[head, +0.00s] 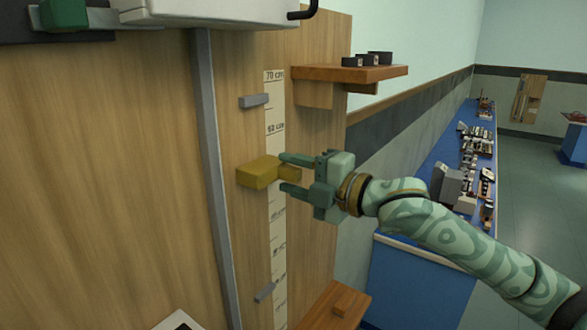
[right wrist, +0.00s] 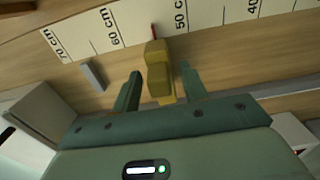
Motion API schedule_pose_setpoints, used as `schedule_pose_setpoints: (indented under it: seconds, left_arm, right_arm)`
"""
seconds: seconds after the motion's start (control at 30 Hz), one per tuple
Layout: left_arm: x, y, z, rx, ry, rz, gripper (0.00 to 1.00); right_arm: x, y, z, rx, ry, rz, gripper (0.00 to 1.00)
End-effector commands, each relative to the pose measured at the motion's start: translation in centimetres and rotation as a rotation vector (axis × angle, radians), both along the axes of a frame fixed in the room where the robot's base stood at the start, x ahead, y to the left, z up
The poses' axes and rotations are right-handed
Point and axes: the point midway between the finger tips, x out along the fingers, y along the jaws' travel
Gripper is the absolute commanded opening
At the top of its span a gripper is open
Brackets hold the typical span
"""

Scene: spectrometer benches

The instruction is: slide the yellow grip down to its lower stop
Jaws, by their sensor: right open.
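The yellow grip (head: 259,172) sits on a vertical scale strip (head: 275,115) on the wooden panel, between a grey upper stop (head: 255,101) and a grey lower stop (head: 265,292). My right gripper (head: 284,174) is open, with one finger above and one below the grip's right-hand tab. In the right wrist view the yellow grip (right wrist: 157,70) lies between the two open fingers (right wrist: 161,82), with gaps on both sides. A red pointer (right wrist: 154,31) shows at the scale there, near the 50 cm mark. My left gripper is not seen.
A wooden shelf (head: 350,73) with small dark items juts out above my right arm. A smaller wooden ledge (head: 337,305) is low, near the scale's bottom. A grey vertical rail (head: 213,170) runs left of the grip. A blue bench (head: 470,180) stands behind at right.

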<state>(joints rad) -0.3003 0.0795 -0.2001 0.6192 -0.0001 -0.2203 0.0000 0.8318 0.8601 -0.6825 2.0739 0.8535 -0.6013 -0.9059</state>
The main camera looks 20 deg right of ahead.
Motion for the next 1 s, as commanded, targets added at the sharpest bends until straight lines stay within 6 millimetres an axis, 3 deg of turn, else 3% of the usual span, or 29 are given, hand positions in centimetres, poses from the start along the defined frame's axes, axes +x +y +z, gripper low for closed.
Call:
schedule_pose_setpoints:
  seconds: [0.27, 0.4, 0.67, 0.87, 1.0]
  left_arm:
    - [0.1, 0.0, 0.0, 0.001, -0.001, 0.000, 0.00]
    - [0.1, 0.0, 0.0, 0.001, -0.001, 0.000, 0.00]
    - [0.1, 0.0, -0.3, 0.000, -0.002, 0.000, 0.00]
    - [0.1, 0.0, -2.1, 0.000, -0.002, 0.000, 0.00]
    - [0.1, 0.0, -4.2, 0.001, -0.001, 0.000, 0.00]
  right_arm:
    - [0.1, 0.1, 0.0, -0.001, -0.001, 0.000, 0.41]
    - [0.1, 0.1, 0.0, 0.000, 0.000, 0.000, 0.02]
    - [0.1, 0.1, -0.7, 0.001, 0.001, 0.001, 0.00]
    - [0.1, 0.1, -4.4, -0.003, 0.004, 0.001, 0.00]
    - [0.0, 0.1, -8.7, -0.001, 0.007, 0.001, 0.00]
